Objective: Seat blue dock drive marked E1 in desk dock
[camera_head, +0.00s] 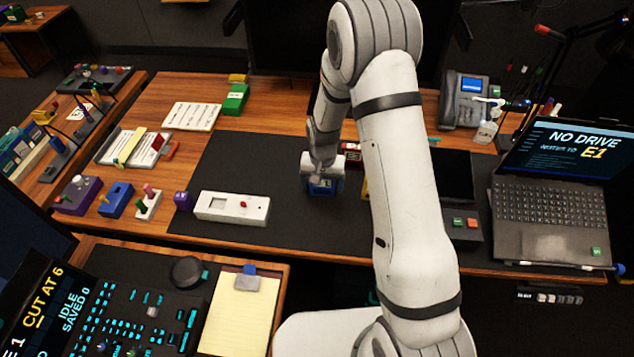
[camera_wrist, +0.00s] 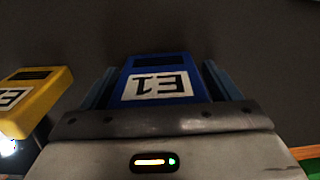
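The blue drive marked E1 (camera_wrist: 158,86) lies on the dark mat, between my gripper's two fingers in the wrist view. Its label appears upside down there. It also shows as a small blue block (camera_head: 322,188) under my gripper in the head view. My gripper (camera_wrist: 162,82) is low over the drive, one finger along each side. A thin gap seems to show between each finger and the drive. The desk dock is not clearly identifiable; a dark box with red and green buttons (camera_head: 463,222) sits right of my arm. The laptop (camera_head: 583,150) reads "NO DRIVE" and "E1".
A yellow drive (camera_wrist: 36,98) with a partly visible label lies close left of the fingers in the wrist view. A red block (camera_head: 352,150) stands behind my gripper. A white device (camera_head: 232,208) lies to the left. The mat (camera_head: 250,160) between is clear.

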